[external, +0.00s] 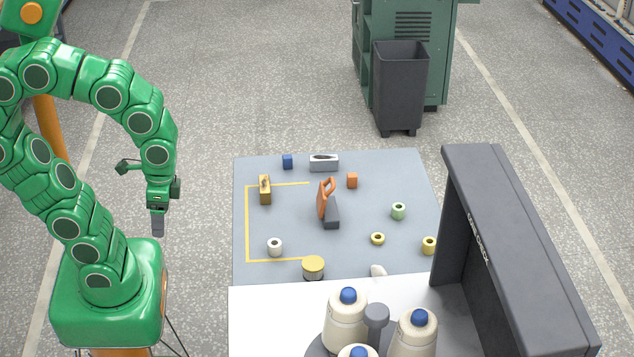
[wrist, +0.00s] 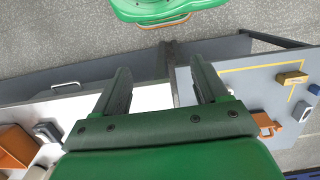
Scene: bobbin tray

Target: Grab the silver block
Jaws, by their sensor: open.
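The silver block (external: 324,164) lies at the back edge of the grey table mat, with a dark shape on its top. In the wrist view a silver block (wrist: 301,111) shows at the right edge, between the orange clamp-like thing and a blue block. My gripper (external: 158,228) hangs pointing down left of the mat, well apart from the silver block. In the wrist view my gripper (wrist: 163,84) has its two fingers spread with nothing between them.
A brass padlock-like block (external: 265,190) and an orange-handled tool (external: 328,205) stand nearer. Several spools lie toward the front. A dark frame (external: 490,220) rises at the right.

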